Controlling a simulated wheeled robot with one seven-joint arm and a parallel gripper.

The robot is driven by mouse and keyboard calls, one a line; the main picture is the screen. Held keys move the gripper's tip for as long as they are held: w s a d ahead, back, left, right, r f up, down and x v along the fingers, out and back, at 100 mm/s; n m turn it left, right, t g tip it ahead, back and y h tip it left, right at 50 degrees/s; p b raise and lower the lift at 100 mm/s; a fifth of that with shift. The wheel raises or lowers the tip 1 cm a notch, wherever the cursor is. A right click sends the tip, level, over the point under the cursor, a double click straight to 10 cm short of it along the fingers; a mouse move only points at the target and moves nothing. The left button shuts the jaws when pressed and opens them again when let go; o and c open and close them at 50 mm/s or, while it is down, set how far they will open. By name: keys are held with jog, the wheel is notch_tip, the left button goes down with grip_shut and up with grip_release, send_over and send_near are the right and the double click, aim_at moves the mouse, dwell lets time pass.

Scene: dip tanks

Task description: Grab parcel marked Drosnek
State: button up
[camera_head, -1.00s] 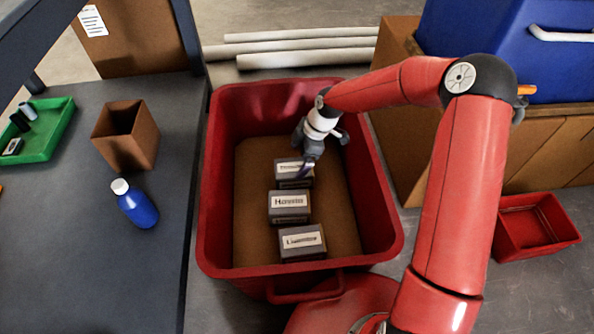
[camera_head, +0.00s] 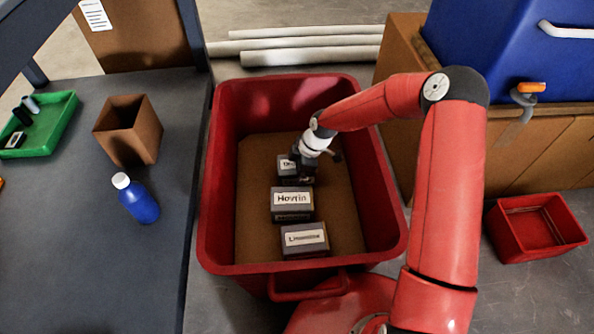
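Three grey parcels with white labels stand in a row inside a red bin (camera_head: 388,238). The far parcel (camera_head: 287,178) has a label partly covered by my gripper; only its first letters show, seemingly "Dr". The middle parcel (camera_head: 292,213) reads like "Hovrin". The near parcel (camera_head: 305,252) has a longer label, blurred, starting with "L". My gripper (camera_head: 307,168) is down inside the bin, over the right part of the far parcel. Its fingers are dark and small against the parcel, so I cannot tell whether they are open or shut, or touching it.
The bin's high walls surround the parcels and my gripper. At left, a dark table holds a blue bottle (camera_head: 137,200), an open brown box (camera_head: 129,131) and a green tray (camera_head: 52,133). At right are a blue tank (camera_head: 484,62) and a small red bin (camera_head: 537,226). White pipes (camera_head: 310,56) lie behind.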

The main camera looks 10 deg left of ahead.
jog(key=shift+f, duration=0.25)
jog(key=shift+c, duration=0.5)
jog(key=c, duration=1.2)
